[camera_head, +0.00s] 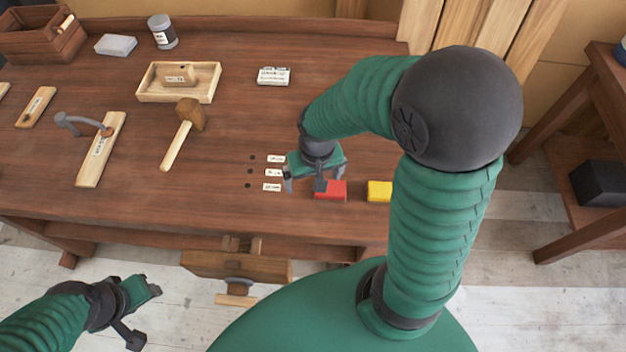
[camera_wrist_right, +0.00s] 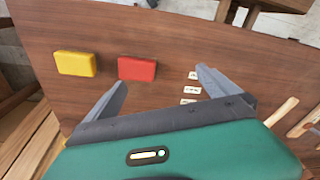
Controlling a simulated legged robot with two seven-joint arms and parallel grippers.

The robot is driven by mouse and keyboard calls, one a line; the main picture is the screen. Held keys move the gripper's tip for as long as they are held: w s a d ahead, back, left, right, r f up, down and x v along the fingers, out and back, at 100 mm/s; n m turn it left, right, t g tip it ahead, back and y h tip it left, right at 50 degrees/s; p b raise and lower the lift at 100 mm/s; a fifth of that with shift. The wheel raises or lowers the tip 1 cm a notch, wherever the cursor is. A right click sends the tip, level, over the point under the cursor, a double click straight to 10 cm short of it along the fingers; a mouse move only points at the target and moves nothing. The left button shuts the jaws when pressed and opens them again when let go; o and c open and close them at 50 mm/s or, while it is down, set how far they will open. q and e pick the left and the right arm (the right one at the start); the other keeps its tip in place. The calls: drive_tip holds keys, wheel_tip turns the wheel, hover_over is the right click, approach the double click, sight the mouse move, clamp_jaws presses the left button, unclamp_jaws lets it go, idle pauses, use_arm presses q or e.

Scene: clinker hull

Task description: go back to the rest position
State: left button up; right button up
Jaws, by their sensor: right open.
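My right gripper (camera_head: 304,184) is open and empty above the workbench, beside the red block (camera_head: 331,190). In the head view the yellow block (camera_head: 379,191) is partly hidden by my right arm. My left gripper (camera_head: 145,313) is open and empty at the lower left, clear of the bench's front edge.
On the workbench (camera_head: 235,60) are small labels (camera_head: 273,172) beside dark holes, a mallet (camera_head: 185,130), a wooden tray (camera_head: 180,80), a clamp on a board (camera_head: 100,150), a jar (camera_head: 162,31) and a crate (camera_head: 42,33). A vise (camera_head: 237,268) juts from the front. A shelf (camera_head: 585,160) stands right.

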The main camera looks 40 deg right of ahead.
use_arm(q)
wheel_tip(320, 180, down, 3)
drive_tip(key=b, duration=0.2)
drive_tip(key=shift+s+r+b, duration=0.1)
drive_tip(key=shift+r+b, duration=0.1)
drive_tip(key=shift+b, duration=0.15)
use_arm(e)
drive_tip(key=s+a+f+n+t, duration=0.1)
drive_tip(key=s+a+n, duration=0.1)
drive_tip(key=a, duration=0.3)
drive_tip(key=shift+s+a+f+n, duration=0.3)
drive_tip(key=shift+s+n, duration=0.1)
drive_tip(key=shift+n, duration=0.4)
use_arm(q)
drive_tip(key=shift+s, duration=0.1)
use_arm(e)
drive_tip(key=shift+s+a, duration=0.1)
use_arm(q)
drive_tip(key=shift+a, duration=0.25)
use_arm(e)
drive_tip(key=shift+a+r, duration=0.1)
drive_tip(key=shift+a, duration=0.05)
use_arm(q)
drive_tip(key=shift+d, duration=0.15)
